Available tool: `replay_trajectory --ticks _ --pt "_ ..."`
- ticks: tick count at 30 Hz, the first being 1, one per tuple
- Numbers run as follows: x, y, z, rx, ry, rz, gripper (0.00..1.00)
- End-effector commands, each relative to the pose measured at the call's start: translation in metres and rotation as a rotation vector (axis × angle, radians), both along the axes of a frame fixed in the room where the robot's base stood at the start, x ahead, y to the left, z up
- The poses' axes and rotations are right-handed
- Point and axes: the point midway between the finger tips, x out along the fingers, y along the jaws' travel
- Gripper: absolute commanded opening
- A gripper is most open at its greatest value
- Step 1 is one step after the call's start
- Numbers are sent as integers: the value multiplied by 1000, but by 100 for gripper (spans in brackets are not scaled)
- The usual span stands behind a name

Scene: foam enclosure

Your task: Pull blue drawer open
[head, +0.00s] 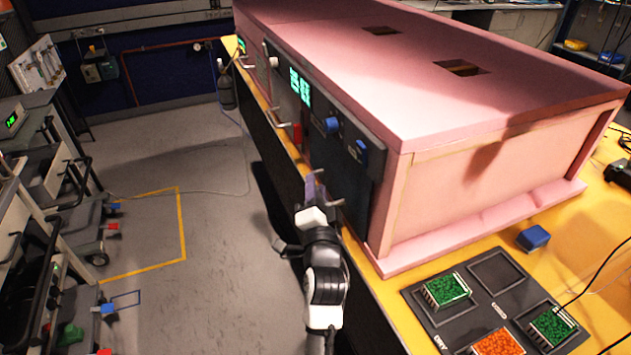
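A dark front panel (347,170) runs along the left side of the pink foam enclosure (400,90). Blue knobs or blocks (333,125) sit on it, with another blue one (362,147) to the right. A silver bar handle (332,202) sticks out low on the near part of the panel. I cannot pick out a blue drawer front for sure. My gripper (316,188) is at the panel's lower front beside this handle.
A yellow table (395,300) bears the enclosure. On it are a dark tray (420,312) with green and orange filled boxes and a blue block (533,238). Carts (70,200) stand at the left. The grey floor (200,160) between is mostly clear.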

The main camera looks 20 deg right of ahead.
Motion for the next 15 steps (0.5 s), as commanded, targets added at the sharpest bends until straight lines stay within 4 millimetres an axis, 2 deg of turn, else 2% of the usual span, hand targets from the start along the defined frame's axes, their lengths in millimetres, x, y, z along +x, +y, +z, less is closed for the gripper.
replay_trajectory --ticks 8,15 --pt "0 0 0 0 0 0 33" --pt "0 0 0 0 0 0 1"
